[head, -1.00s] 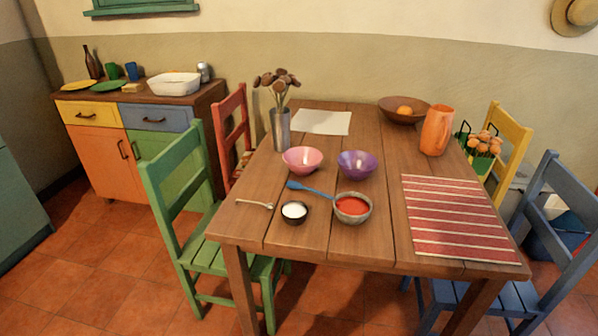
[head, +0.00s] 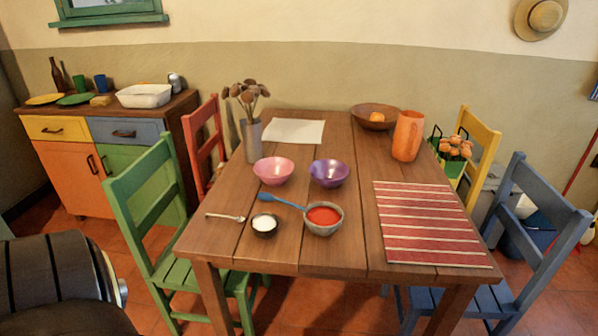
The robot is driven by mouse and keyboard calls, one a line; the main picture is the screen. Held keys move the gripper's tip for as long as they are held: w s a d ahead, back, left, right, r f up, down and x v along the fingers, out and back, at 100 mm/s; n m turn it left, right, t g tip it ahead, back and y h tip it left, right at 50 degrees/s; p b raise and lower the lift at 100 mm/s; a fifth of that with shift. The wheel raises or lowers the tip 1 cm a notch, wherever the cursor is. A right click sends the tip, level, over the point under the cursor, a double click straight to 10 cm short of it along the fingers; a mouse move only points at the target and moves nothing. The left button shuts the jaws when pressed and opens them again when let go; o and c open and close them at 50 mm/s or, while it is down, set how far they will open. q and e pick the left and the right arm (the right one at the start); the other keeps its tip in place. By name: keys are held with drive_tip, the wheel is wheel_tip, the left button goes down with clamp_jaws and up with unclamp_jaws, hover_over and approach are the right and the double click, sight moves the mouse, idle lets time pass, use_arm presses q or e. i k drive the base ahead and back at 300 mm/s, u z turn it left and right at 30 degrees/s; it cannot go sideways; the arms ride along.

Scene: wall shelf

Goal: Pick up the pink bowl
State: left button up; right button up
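The pink bowl (head: 273,171) stands upright on the wooden table (head: 345,258), left of the middle. It looks empty inside. A purple bowl (head: 329,173) stands close to its right, with a small gap between them. A dark part of my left arm shows at the lower left corner, well away from the bowl. Neither of my grippers is in view.
A metal vase of dried flowers (head: 250,139) stands behind the pink bowl. A blue spoon (head: 281,201), a bowl of red sauce (head: 323,218) and a small white-filled bowl (head: 265,225) are in front. A green chair (head: 150,205) is at the left edge.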

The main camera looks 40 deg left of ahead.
sight(274, 172)
drive_tip(key=i, duration=0.8)
drive_tip(key=u, duration=2.35)
